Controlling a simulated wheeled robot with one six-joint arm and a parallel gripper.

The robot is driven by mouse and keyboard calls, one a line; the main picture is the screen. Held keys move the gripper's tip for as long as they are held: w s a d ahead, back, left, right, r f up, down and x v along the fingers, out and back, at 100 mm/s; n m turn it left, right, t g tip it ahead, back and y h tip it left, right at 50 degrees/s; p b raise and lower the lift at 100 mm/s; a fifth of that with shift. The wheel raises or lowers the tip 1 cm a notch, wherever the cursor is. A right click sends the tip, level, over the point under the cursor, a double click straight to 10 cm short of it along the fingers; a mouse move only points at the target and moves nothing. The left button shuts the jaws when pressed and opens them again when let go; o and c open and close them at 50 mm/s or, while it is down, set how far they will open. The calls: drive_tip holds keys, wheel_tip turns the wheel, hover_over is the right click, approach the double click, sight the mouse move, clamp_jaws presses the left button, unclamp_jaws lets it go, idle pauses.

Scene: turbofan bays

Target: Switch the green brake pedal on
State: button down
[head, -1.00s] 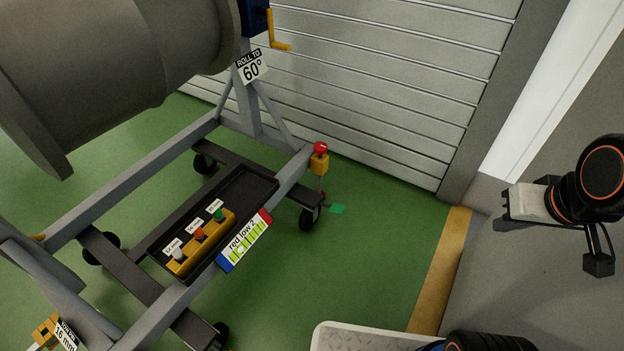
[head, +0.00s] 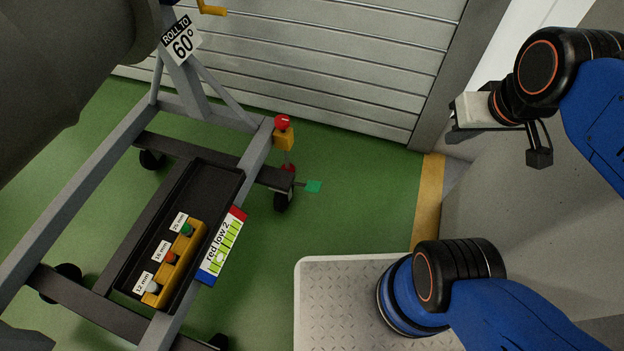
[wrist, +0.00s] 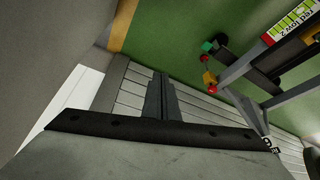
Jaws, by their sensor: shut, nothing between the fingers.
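The green brake pedal (head: 313,186) is a small flat green plate low by the caster at the right corner of the engine stand, just above the floor. In the wrist view the pedal (wrist: 207,46) shows right of the upper middle, beside a red part. My gripper (head: 455,120) is at the right of the head view, well above and right of the pedal, touching nothing. In the wrist view its fingers (wrist: 160,78) are together and empty, with the shutter behind them.
The grey stand (head: 60,220) carries a black tray (head: 205,180) with coloured plugs. A red knob (head: 282,122) on a yellow block tops the stand's corner above the pedal. The ribbed shutter (head: 330,60) stands behind. Green floor (head: 360,220) right of the pedal is clear.

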drive_tip(key=w+a+f+n+g, duration=0.25)
drive_tip(key=w+a+n, duration=0.25)
drive_tip(key=w+n, duration=0.4)
drive_tip(key=n+g+h, duration=0.3)
drive_tip(key=n, duration=2)
hover_over(315, 186)
drive_tip(key=w+a, duration=0.1)
drive_tip(key=a, duration=0.3)
wheel_tip(315, 186, down, 34)
drive_tip(key=shift+w, duration=0.2)
drive_tip(key=x, duration=1.3)
drive_tip(key=shift+s+a+f, duration=0.15)
drive_tip(key=shift+f, duration=0.3)
